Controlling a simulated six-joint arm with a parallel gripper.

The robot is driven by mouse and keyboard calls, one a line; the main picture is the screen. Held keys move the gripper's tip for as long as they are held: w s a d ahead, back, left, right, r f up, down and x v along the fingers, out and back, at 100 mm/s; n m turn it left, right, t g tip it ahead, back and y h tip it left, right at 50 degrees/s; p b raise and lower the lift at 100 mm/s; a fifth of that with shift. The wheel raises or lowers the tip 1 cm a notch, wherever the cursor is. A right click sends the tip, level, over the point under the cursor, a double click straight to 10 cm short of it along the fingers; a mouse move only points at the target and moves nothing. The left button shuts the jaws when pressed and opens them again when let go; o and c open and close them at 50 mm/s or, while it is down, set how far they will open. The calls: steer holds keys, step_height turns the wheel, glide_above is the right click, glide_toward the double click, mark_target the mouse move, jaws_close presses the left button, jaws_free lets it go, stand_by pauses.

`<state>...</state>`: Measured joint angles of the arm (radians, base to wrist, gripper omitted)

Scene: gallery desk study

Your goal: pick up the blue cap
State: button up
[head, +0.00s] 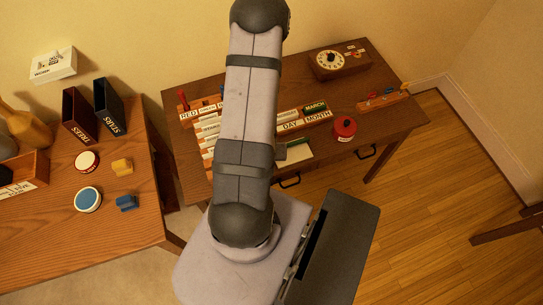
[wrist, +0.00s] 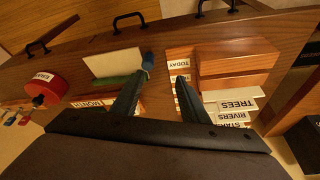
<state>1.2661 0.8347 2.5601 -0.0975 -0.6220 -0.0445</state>
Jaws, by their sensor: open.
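A small blue rounded piece (wrist: 148,62), which looks like the blue cap, shows in the wrist view by the desk's front edge. It is just beyond the tip of my gripper's left finger, at the end of a dark green strip (wrist: 118,82). I cannot tell whether the finger touches it. My gripper (wrist: 159,84) is open, with nothing seen between its fingers. A blue-topped round jar (head: 87,199) and a blue block (head: 125,203) stand on the left table, apart from my arm.
The brown desk (head: 385,128) carries a red pot (head: 344,128), a dial box (head: 340,62), a calendar rack (head: 304,122) and a cream card (wrist: 113,62). A wooden box (wrist: 237,66) and word cards (wrist: 235,104) lie right of my gripper in the wrist view.

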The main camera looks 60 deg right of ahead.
steer(key=shift+s+d+f+m+b, duration=0.3)
steer(key=shift+s+d+f+b, duration=0.55)
steer(key=shift+b, duration=0.65)
steer(key=shift+a, duration=0.15)
steer(key=shift+s+p+x, duration=0.2)
steer(key=shift+p+x, duration=0.35)
steer(key=shift+x, duration=2.1)
jaws_close()
